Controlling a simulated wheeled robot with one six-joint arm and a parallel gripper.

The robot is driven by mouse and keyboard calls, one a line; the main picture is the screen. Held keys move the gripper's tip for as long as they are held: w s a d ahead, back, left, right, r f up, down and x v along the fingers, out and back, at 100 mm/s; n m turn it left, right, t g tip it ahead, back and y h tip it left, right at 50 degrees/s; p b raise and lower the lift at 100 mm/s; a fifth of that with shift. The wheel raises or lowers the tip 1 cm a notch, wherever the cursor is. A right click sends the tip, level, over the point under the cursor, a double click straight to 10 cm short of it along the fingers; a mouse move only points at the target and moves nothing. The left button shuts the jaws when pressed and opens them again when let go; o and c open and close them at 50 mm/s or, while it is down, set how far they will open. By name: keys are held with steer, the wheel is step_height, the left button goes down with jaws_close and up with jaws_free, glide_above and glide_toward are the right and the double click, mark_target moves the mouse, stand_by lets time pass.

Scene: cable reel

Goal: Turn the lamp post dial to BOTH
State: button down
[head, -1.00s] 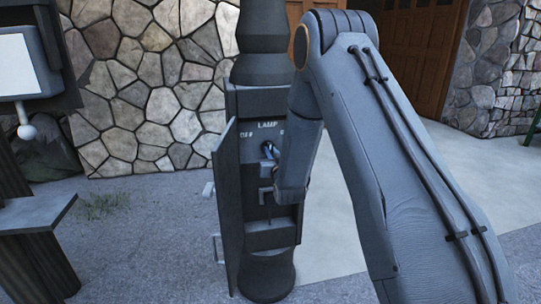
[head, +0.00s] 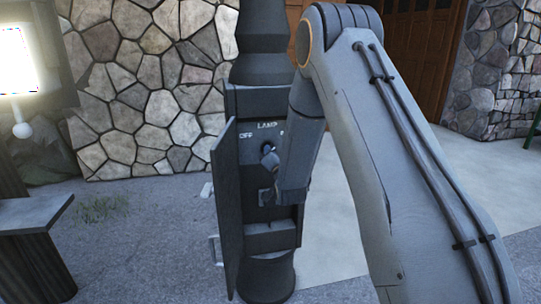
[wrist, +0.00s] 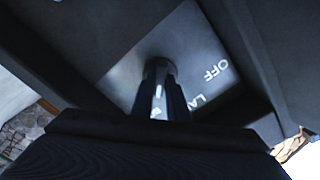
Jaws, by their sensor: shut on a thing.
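The dark lamp post (head: 275,48) stands in the middle of the head view with its control box door (head: 228,205) open to the left. Inside, a plate reads LAMP, with OFF at the left; the label at the right is mostly hidden by my arm. The wrist view shows this plate (wrist: 203,38) close up, with the word OFF readable. My gripper (wrist: 160,82) is shut on the dial (wrist: 156,50), its fingers on either side of the knob. A white mark shows between the fingers. The dial's exact setting cannot be read.
A brightly lit lamp panel (head: 18,58) with a white ball below it is at the far left, above a grey ledge (head: 35,214). A stone wall (head: 150,90) stands behind the post. Open paving (head: 340,225) lies right of the post.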

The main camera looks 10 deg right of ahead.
stand_by(0.4)
steer(key=c, duration=1.7)
jaws_free()
steer(key=shift+s+d, duration=0.1)
steer(key=shift+s, duration=3.85)
